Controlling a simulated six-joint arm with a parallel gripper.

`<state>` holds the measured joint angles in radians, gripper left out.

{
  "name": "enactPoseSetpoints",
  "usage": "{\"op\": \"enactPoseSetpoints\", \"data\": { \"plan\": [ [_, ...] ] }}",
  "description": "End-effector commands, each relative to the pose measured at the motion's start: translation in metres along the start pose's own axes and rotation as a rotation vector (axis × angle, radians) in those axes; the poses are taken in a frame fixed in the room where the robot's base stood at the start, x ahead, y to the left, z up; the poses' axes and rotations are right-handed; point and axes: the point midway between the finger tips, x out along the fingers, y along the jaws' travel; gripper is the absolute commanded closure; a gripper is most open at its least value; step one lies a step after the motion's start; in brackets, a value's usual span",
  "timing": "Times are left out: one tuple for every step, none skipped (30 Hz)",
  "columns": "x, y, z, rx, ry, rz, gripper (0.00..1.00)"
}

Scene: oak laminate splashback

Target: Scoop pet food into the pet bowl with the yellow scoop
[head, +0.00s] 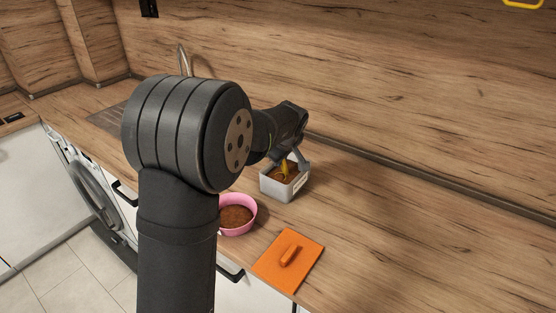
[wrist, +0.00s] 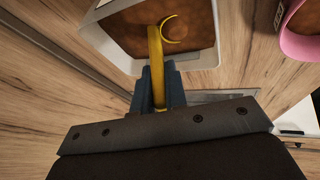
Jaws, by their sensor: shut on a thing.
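The yellow scoop (wrist: 155,55) is held by its handle in my gripper (wrist: 158,88), which is shut on it. In the head view my gripper (head: 296,160) is above the grey-white food container (head: 285,188), and a bit of the yellow scoop (head: 284,167) shows there. The wrist view shows the scoop's head in the brown pet food (wrist: 195,22), with only a curved yellow rim visible at the surface. The pink pet bowl (head: 252,226) stands left of and nearer than the container, partly behind my arm, with brown food in it. Its pink edge (wrist: 290,35) also shows in the wrist view.
An orange lid (head: 272,268) with a handle lies on the wooden counter in front of the container. A sink with a tap (head: 184,60) is at the back left. The counter to the right (head: 420,250) is clear. The wooden splashback (head: 400,100) rises behind.

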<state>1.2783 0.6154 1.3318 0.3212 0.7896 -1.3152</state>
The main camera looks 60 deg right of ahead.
Motion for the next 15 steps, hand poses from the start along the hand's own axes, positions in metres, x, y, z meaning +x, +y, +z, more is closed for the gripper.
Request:
{"op": "enactPoseSetpoints", "data": {
  "plan": [
    [0.002,0.004,0.001,0.014,0.000,-0.027,1.00],
    [0.002,0.006,0.001,0.021,0.001,-0.045,1.00],
    [0.002,0.007,0.002,0.031,0.001,-0.068,1.00],
    [0.003,0.009,0.002,0.038,0.000,-0.086,1.00],
    [0.003,0.010,0.002,0.046,0.000,-0.105,1.00],
    [0.004,0.012,0.002,0.055,0.001,-0.128,1.00],
    [0.004,0.013,0.002,0.063,0.001,-0.146,1.00],
    [0.004,0.015,0.002,0.070,0.000,-0.164,1.00],
    [0.005,0.017,0.002,0.081,0.000,-0.187,1.00],
    [0.006,0.018,0.003,0.089,0.000,-0.205,1.00],
    [0.006,0.020,0.003,0.096,0.000,-0.222,1.00],
    [0.006,0.022,0.003,0.105,0.001,-0.246,1.00],
    [0.007,0.023,0.003,0.112,0.001,-0.264,1.00],
    [0.004,0.023,0.001,0.109,0.001,-0.260,1.00],
    [0.002,0.023,0.001,0.109,0.001,-0.259,1.00]
  ]
}}
